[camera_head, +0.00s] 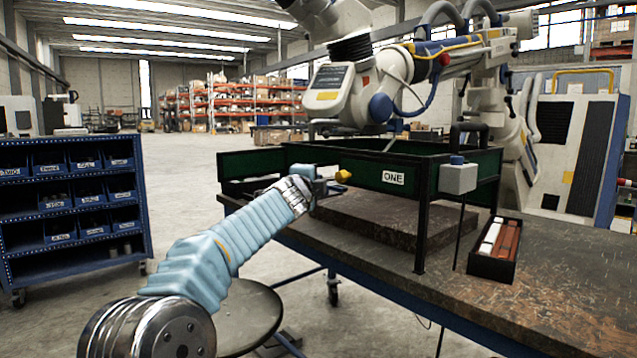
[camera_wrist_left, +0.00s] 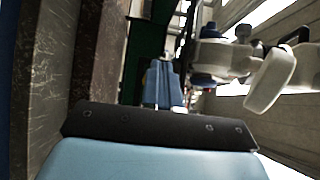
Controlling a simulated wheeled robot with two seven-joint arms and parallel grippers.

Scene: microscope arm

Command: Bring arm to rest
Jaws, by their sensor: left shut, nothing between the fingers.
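A large white jointed arm (camera_head: 485,95), which looks like the microscope arm, stands behind the workbench. Its head, with a dark screen (camera_head: 330,77), hangs above the green-walled frame. White and blue parts that look like this arm show at the right of the left wrist view (camera_wrist_left: 270,80). My left arm, in a light blue sleeve, reaches up from the lower left. My left gripper (camera_head: 328,178) is at the frame's front, below the white head and apart from it. Its blue fingers (camera_wrist_left: 163,85) are together and empty. My right gripper is in neither view.
The green-walled frame (camera_head: 425,230), labelled ONE, stands on the worn workbench (camera_head: 575,290). A black tray (camera_head: 490,268) lies right. A round stool (camera_head: 245,315) and blue bin rack (camera_head: 70,240) stand left.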

